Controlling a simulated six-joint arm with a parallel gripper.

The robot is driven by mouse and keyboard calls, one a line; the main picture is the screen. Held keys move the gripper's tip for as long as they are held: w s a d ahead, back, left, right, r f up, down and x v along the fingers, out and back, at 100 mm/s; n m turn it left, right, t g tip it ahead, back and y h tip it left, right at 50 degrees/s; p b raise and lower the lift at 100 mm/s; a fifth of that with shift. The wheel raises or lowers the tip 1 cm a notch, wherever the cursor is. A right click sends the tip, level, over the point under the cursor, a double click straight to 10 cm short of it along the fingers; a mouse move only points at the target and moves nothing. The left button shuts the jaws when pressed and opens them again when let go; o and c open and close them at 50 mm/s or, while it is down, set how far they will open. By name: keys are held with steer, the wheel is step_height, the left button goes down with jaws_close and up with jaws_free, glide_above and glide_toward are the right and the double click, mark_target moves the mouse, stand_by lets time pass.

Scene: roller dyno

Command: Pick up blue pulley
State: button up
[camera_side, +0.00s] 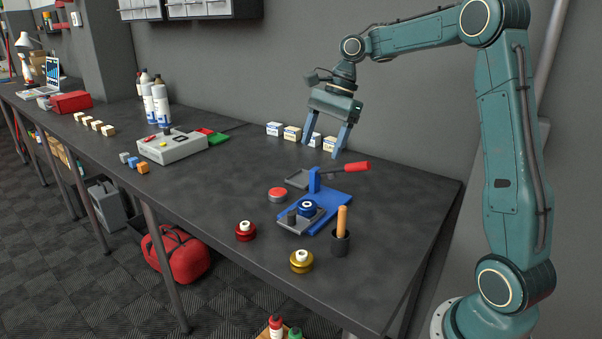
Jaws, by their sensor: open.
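The blue pulley (308,209) sits on the grey front plate of a blue press fixture (328,200), next to a dark post. It has a pale centre. My gripper (323,150) is open and empty. It hangs above the back part of the table, up and behind the pulley in the picture, with its two blue fingers pointing down. A red pulley (245,231) stands on the table to the left of the fixture. A gold pulley (301,261) stands in front of it.
The fixture's red-handled lever (352,166) sticks out to the right, below my gripper. A dark cup with a wooden handle (341,241) stands close right of the pulley. A red button (277,195) is to the left. Small boxes (292,133) line the wall. The table's right end is clear.

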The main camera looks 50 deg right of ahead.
steer(key=shift+w+d+f+m, duration=0.25)
steer(key=shift+d+f+m, duration=0.25)
steer(key=shift+d, duration=0.25)
steer(key=shift+w+d+f+m, duration=0.25)
steer(key=shift+d+f+m, duration=0.2)
steer(key=shift+d, duration=0.25)
steer(key=shift+a+f, duration=0.1)
glide_toward(306, 204)
steer(key=f, duration=0.1)
steer(key=shift+w+a+f, duration=0.35)
steer(key=shift+a+f, duration=0.15)
steer(key=shift+f, duration=0.15)
steer(key=shift+x, duration=2.6)
steer(key=shift+s, duration=0.15)
steer(key=c, duration=1.1)
